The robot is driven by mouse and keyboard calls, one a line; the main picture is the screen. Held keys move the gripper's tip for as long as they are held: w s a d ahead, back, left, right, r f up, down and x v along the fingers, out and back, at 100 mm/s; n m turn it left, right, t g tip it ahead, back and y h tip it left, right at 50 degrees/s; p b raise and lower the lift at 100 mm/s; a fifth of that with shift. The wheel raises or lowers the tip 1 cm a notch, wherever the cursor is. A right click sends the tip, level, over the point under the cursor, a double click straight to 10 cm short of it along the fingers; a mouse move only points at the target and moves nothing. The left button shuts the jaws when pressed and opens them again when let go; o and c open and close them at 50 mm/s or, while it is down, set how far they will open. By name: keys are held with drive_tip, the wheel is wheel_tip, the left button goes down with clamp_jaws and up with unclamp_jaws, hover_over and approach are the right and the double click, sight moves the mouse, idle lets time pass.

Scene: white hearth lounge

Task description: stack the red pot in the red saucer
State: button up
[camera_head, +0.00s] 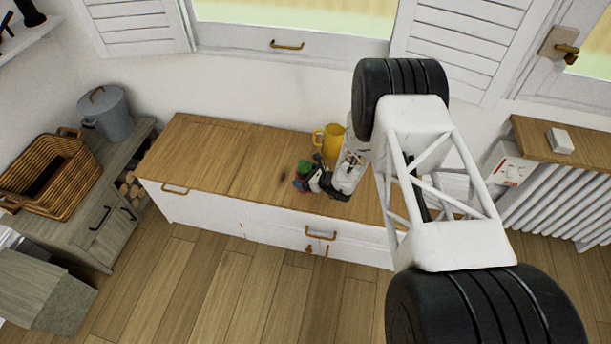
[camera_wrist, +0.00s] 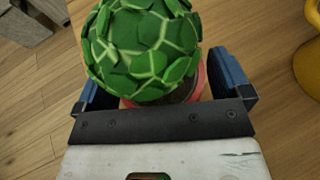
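A plant with a round, green, scaly top stands in the red pot (camera_wrist: 203,82) in the wrist view; only a red strip shows past the foliage. In the head view its green top (camera_head: 304,167) is small, on the wooden cabinet top. My gripper (camera_wrist: 165,92) has its blue fingers spread on either side of the pot. The right finger is close against the red rim; a little wood shows inside the left finger. In the head view my gripper (camera_head: 306,184) is at the plant, its fingers partly hidden. I cannot make out the red saucer in either view.
A yellow jug (camera_head: 328,141) stands just right of the plant, behind my gripper; it also shows at the wrist view's right edge (camera_wrist: 309,62). The left part of the cabinet top (camera_head: 210,155) is clear. A wicker basket (camera_head: 48,172) and grey pot (camera_head: 106,113) stand far left.

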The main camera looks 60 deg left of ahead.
drive_tip(key=shift+r, duration=0.1)
drive_tip(key=shift+r, duration=0.35)
drive_tip(key=v, duration=1.2)
idle(0.9)
